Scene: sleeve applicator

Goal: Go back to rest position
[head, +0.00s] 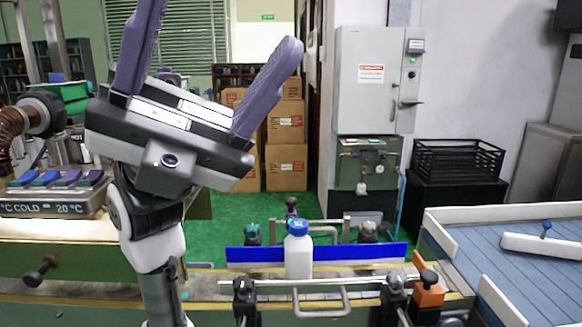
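My gripper (215,65) is raised at the upper left, close to the camera. Its two purple fingers are spread wide with nothing between them, so it is open and empty. The upper end of the left finger is cut off by the picture's top edge. My arm reaches up from the bottom edge, left of centre. A white bottle (298,257) with a blue cap stands upright on the conveyor (215,286), right of my gripper and lower in the picture, apart from it.
Metal guide rails (330,283) with black knobs and a blue strip (370,251) flank the bottle. A blue-grey table (535,270) with white edges is at the right. A cold/hot control panel (50,195) is at the left. Cardboard boxes (286,165) and a grey cabinet (370,85) stand behind.

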